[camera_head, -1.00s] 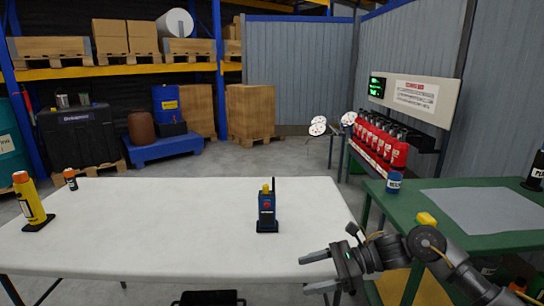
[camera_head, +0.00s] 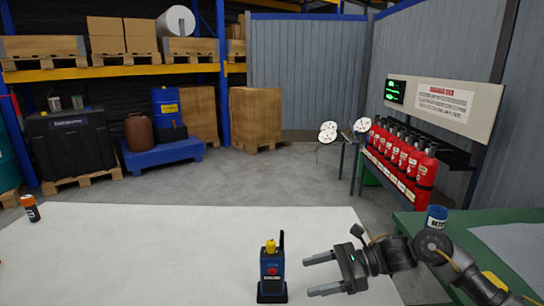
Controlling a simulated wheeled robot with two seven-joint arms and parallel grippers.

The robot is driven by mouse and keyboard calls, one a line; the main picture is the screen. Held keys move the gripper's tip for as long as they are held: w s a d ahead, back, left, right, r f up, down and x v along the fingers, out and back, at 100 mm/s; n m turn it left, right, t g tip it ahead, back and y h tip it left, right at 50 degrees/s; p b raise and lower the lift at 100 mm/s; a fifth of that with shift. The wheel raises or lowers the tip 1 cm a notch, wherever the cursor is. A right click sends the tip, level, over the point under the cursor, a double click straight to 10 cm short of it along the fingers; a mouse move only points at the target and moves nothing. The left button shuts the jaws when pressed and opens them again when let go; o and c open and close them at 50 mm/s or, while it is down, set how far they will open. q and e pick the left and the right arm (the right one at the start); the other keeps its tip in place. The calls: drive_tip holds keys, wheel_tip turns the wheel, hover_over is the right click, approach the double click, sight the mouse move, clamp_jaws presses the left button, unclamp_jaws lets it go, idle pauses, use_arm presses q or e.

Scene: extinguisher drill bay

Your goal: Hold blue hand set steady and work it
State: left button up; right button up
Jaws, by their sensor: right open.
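The blue hand set (camera_head: 272,273) stands upright on the white table (camera_head: 150,250), near the bottom middle of the head view. It has a yellow knob on top, a short black antenna, a red button on its front and a dark base. My right gripper (camera_head: 306,275) is open and empty, just to the right of the hand set. Its two fingers point left toward it, with a small gap between. My left gripper does not show.
A small orange and black can (camera_head: 30,208) stands at the table's left. A green table (camera_head: 425,232) with a blue can (camera_head: 437,217) is at the right. Red extinguishers (camera_head: 405,160) line a rack behind.

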sight(277, 284)
drive_tip(key=shift+s+a+p, duration=0.15)
drive_tip(key=shift+p, duration=0.15)
use_arm(q)
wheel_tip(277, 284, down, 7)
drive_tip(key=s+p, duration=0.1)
drive_tip(key=p, duration=0.2)
use_arm(e)
drive_tip(key=x, duration=0.5)
drive_tip(key=shift+a, duration=0.15)
drive_tip(key=b+x, duration=0.3)
drive_tip(key=shift+a+f, duration=0.1)
drive_tip(key=shift+f, duration=0.2)
use_arm(q)
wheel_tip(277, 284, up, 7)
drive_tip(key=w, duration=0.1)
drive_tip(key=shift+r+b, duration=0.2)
drive_tip(key=shift+b, duration=0.2)
use_arm(e)
drive_tip(key=shift+a, duration=0.4)
drive_tip(key=c, duration=1.2)
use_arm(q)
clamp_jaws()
use_arm(e)
drive_tip(key=shift+c, duration=0.3)
